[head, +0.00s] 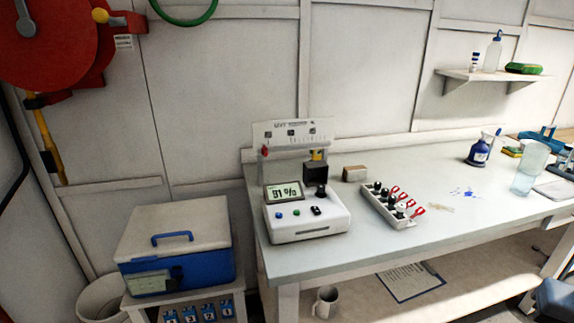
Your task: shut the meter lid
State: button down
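The meter (307,222) is a white instrument on the left end of the bench. Its display (284,192) reads about 91 %, with small blue, green and black buttons below it. A white panel (291,134) with printed text stands upright at its back. A black block (316,178) sits on the right of the meter, with a small yellow part (316,155) behind its top. I cannot tell for sure which part is the lid, or whether it is open. My gripper is not in view.
A white rack (395,210) with black-capped vials and red clips stands right of the meter, a small brown box (354,173) behind it. A blue cooler box (178,243) stands left of the bench (460,222). The bench front right of the rack is mostly clear.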

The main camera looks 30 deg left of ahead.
aim_at(315, 173)
jog(key=u, duration=1.3)
